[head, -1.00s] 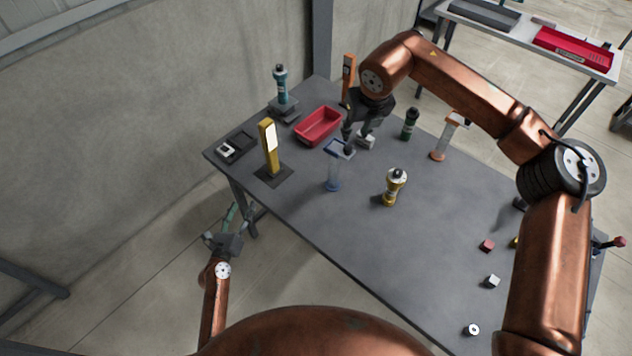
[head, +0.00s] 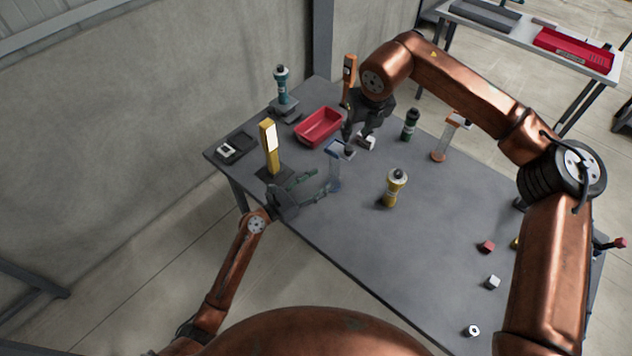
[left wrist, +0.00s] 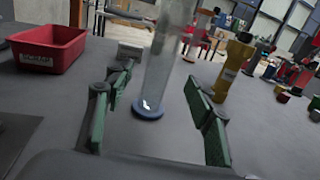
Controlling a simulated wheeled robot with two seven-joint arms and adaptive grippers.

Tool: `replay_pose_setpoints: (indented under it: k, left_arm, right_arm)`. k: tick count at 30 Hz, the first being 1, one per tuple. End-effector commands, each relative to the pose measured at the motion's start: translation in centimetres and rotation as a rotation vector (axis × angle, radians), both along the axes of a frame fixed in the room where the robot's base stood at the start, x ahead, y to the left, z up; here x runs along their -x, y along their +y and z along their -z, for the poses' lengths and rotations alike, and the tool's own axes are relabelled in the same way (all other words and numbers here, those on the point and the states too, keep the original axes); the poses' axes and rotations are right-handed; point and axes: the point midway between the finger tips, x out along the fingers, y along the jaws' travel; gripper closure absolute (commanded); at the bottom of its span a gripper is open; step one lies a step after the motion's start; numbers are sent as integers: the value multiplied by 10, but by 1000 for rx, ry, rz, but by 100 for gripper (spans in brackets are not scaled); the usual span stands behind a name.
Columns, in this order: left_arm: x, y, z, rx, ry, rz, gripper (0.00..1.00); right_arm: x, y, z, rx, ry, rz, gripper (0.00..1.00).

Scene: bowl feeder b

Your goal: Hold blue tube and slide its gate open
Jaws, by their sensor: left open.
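The blue tube is a clear upright tube (head: 335,172) with a blue top and base, standing near the table's left edge. In the left wrist view its clear body (left wrist: 165,60) and blue base (left wrist: 148,110) show between my open left fingers, just ahead of them. My left gripper (head: 322,181) is open and low beside the tube, with its green finger pads either side of the tube's line; contact cannot be told. My right gripper (head: 360,143) points down by the tube's top, its fingers apart, one close to the blue gate (head: 338,150). Whether that finger touches the gate is unclear.
A yellow post (head: 269,147) stands left of the tube and a red bin (head: 319,127) behind it. A yellow bottle (head: 395,188) is to the right, with a white block (head: 366,142) near my right gripper. The table's front middle is clear.

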Motion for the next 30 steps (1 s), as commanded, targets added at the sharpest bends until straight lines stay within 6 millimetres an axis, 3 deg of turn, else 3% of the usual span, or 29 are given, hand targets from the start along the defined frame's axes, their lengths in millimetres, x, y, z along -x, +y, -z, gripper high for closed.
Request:
replay_pose_setpoints:
  k: [15, 26, 30]
  left_arm:
    - [-46, -49, -1, 1, 0, 0, 50]
    - [-50, -53, -1, 1, 0, -1, 50]
    - [-50, -53, -1, 1, 0, -1, 59]
  right_arm:
    - [0, 0, 0, 0, 0, 0, 71]
    - [0, 0, 0, 0, 0, 0, 71]
    - [0, 0, 0, 0, 0, 0, 71]
